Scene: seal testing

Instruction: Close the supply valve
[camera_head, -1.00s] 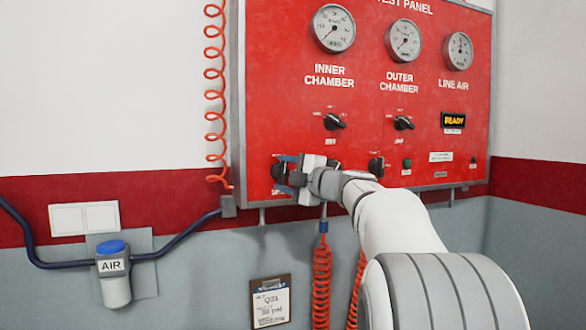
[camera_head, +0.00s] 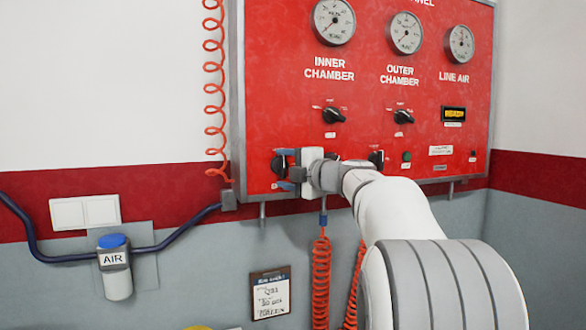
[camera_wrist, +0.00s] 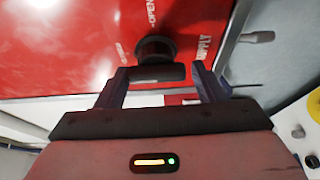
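The supply valve is a black knob (camera_wrist: 155,50) on the red panel, with "SUPPLY" and "OPEN" lettering beside it in the wrist view. Its grip bar lies crosswise between my fingertips there. In the head view the knob (camera_head: 279,163) is at the panel's lower left, partly covered by my gripper (camera_head: 284,171). My gripper also shows in the wrist view (camera_wrist: 160,72). Its two dark fingers are apart, one on each side of the bar, with small gaps visible. Whether either finger touches it is unclear.
Another black knob (camera_head: 377,160) sits right of my gripper at about the same height. Two more knobs (camera_head: 333,115) (camera_head: 403,116) are above, under the gauges. Coiled red hoses (camera_head: 321,275) hang below the panel. A blue-capped air unit (camera_head: 115,265) is at left.

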